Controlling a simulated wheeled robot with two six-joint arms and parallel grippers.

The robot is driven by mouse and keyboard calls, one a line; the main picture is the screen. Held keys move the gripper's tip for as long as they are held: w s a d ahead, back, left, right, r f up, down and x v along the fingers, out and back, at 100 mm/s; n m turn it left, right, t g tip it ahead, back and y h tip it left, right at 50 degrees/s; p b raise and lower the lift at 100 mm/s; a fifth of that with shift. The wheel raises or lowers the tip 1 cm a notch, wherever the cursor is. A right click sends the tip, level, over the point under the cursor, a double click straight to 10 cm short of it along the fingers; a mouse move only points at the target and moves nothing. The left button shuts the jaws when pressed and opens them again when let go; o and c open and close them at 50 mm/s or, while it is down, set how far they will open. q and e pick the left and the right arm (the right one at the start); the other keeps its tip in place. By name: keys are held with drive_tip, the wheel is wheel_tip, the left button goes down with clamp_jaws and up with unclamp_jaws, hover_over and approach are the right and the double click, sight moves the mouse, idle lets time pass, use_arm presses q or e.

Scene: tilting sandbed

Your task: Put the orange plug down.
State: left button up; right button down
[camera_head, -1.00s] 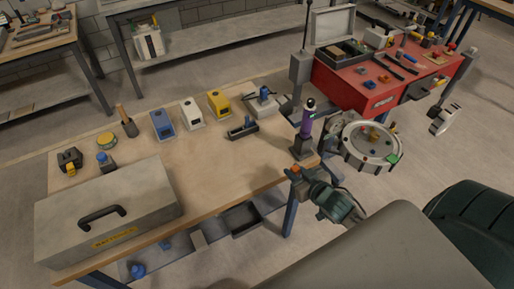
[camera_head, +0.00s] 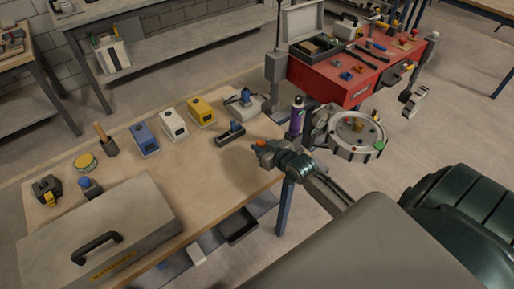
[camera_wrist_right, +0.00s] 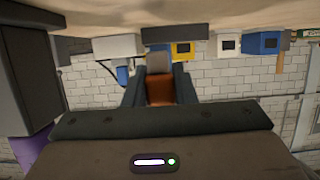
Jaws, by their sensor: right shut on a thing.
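The orange plug (camera_head: 262,144) is held in my right gripper (camera_head: 266,148), which shows near the right edge of the wooden workbench (camera_head: 213,160) in the head view. In the right wrist view the orange plug (camera_wrist_right: 160,90) with its grey end sits between the two dark fingers of my right gripper (camera_wrist_right: 160,88). The fingers are closed on its sides. The wrist picture shows the bench at the top, upside down. I cannot tell the plug's exact height above the bench. My left gripper is not in view.
A dark block with a blue part (camera_head: 231,135) lies left of the gripper. Blue, white and yellow boxes (camera_head: 172,123) line the back. The bench middle (camera_head: 190,175) is clear.

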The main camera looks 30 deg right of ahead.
drive_tip(key=shift+w, duration=0.85)
drive_tip(key=f, duration=0.2)
drive_tip(key=shift+w+f+p, duration=0.3)
drive_tip(key=shift+w+f, duration=0.1)
drive_tip(key=shift+f, duration=0.5)
drive_tip(key=c, duration=1.6)
unclamp_jaws()
drive_tip(key=shift+f, duration=0.15)
drive_tip(key=o, duration=0.4)
